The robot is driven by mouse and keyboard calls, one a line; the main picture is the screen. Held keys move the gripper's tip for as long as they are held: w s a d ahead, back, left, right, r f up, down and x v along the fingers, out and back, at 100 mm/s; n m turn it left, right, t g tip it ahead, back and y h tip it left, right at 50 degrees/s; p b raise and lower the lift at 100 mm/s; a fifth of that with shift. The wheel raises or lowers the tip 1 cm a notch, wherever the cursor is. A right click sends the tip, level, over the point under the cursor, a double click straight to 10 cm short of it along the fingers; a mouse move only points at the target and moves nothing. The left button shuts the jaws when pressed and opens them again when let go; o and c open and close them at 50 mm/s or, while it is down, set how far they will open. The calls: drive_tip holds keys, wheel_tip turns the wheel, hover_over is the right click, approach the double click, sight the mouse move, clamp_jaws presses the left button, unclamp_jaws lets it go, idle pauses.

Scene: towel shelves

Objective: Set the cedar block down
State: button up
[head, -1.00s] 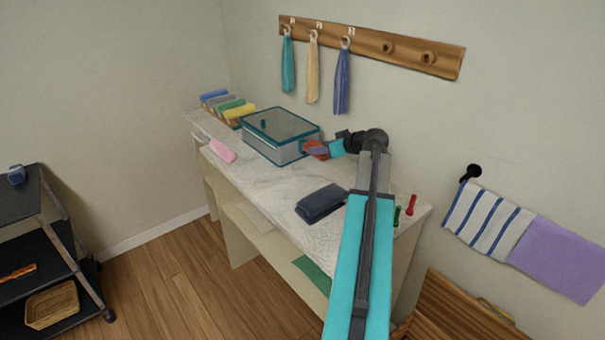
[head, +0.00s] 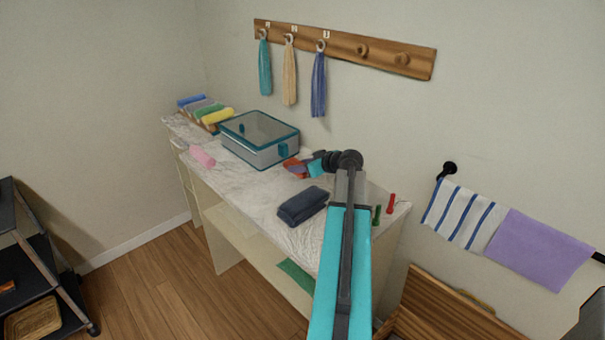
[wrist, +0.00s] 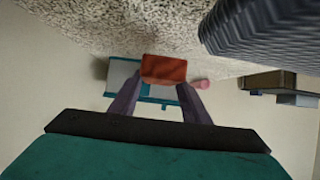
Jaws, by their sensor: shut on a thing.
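The cedar block (head: 291,165) is a small orange-brown block near the front right corner of the teal-edged bin. My gripper (head: 298,170) is shut on it, low over the pale counter (head: 245,187). In the wrist view the block (wrist: 164,69) sits between the two purple-grey fingertips (wrist: 160,88). I cannot tell whether its underside touches the counter.
The teal-edged bin (head: 258,152) stands just behind the block. A dark blue folded towel (head: 303,206) lies nearer, and a pink roll (head: 202,156) lies left. Green (head: 376,215) and red (head: 391,204) small items stand right. Bare counter lies between bin and towel.

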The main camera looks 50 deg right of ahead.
drive_tip(key=shift+f+p, duration=0.45)
drive_tip(key=shift+f, duration=1.4)
drive_tip(key=shift+f, duration=0.15)
drive_tip(key=o, duration=1)
drive_tip(key=shift+o, duration=0.2)
drive_tip(key=shift+r, duration=0.25)
drive_tip(key=shift+s, duration=0.4)
drive_tip(key=b+v, duration=0.2)
drive_tip(key=v, duration=0.9)
drive_tip(key=shift+s+a+r+b, duration=0.1)
drive_tip(key=shift+a+r+b, duration=0.05)
drive_tip(key=shift+b, duration=0.2)
